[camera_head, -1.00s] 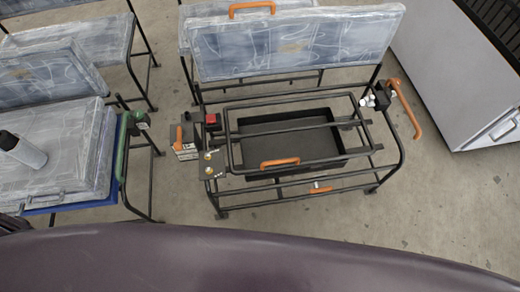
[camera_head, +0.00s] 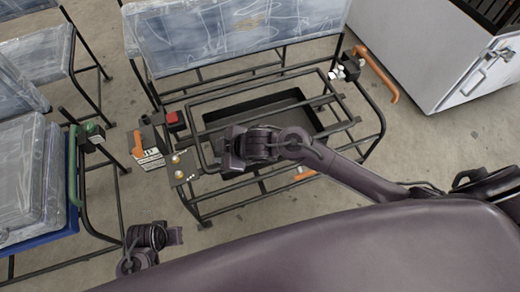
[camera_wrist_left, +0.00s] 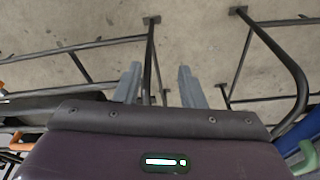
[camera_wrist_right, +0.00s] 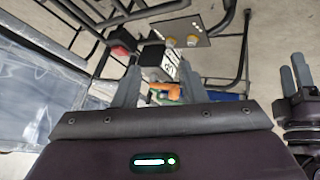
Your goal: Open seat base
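The seat base is a black tube frame (camera_head: 262,75) with an inner rectangular frame and a dark tray (camera_head: 290,103) under it. Its transparent backrest (camera_head: 235,38) stands behind. My right gripper (camera_head: 223,152) hangs over the front left of the inner frame, and the arm hides part of its front bar. In the right wrist view its two fingers (camera_wrist_right: 159,88) are apart with nothing held. My left gripper (camera_head: 180,236) is low in front of the seat, over the floor. Its fingers (camera_wrist_left: 158,85) are apart and empty. An orange piece (camera_head: 305,172) shows beside my right forearm.
An orange lever (camera_head: 138,145), a red block (camera_head: 174,118) and a small plate with brass knobs (camera_head: 183,168) are at the seat's left side. An orange side handle (camera_head: 376,72) is at its right. Another seat with a green handle (camera_head: 72,165) stands left. A white cabinet (camera_head: 430,60) stands right.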

